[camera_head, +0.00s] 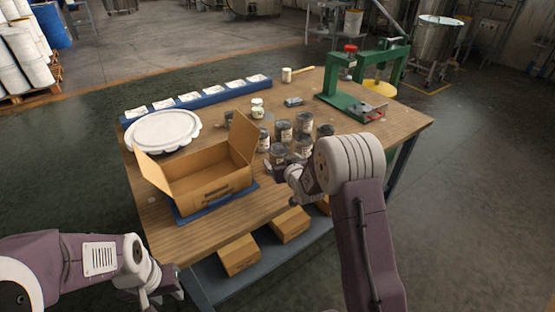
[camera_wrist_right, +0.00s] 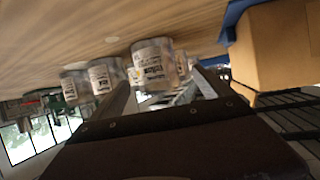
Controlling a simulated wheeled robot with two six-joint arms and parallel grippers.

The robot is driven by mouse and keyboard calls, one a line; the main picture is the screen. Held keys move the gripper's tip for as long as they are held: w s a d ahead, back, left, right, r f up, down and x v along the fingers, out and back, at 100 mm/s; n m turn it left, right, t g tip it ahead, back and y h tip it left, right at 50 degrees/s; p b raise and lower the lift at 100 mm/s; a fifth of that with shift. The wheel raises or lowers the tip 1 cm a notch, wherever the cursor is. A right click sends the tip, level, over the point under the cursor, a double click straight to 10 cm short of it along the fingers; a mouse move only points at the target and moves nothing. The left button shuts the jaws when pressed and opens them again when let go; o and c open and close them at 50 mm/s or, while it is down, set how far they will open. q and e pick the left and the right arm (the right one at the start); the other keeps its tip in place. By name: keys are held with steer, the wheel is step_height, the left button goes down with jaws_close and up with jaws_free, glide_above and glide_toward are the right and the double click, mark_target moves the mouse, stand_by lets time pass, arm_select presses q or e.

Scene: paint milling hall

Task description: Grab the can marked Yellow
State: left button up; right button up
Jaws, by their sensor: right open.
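Several dark-lidded cans with white labels stand in a cluster on the wooden table, one of them a can (camera_head: 283,131) at the back; I cannot read their markings. My right gripper (camera_head: 288,172) is at the near side of the cluster, partly hidden by its own arm. In the right wrist view, which is upside down, this gripper (camera_wrist_right: 165,90) is open, with a labelled can (camera_wrist_right: 152,66) showing between and beyond its fingers. That label's print is too blurred to read surely. My left gripper (camera_head: 168,288) is low at the left, off the table's front; its jaws are unclear.
An open cardboard box (camera_head: 208,190) stands on a blue mat left of the cans. Behind are a round white lid (camera_head: 162,131), a blue rail with cards (camera_head: 200,98) and a green press (camera_head: 345,104). Small boxes (camera_head: 239,255) sit on the lower shelf.

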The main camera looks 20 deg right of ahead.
steer(key=x, duration=0.6)
steer(key=shift+w+d, duration=0.1)
steer(key=shift+d, duration=0.2)
steer(key=shift+r, duration=0.1)
steer(key=shift+c, duration=0.7)
steer(key=c, duration=1.7)
step_height(320, 180, up, 10)
steer(key=shift+r+p, duration=0.1)
steer(key=shift+p, duration=0.55)
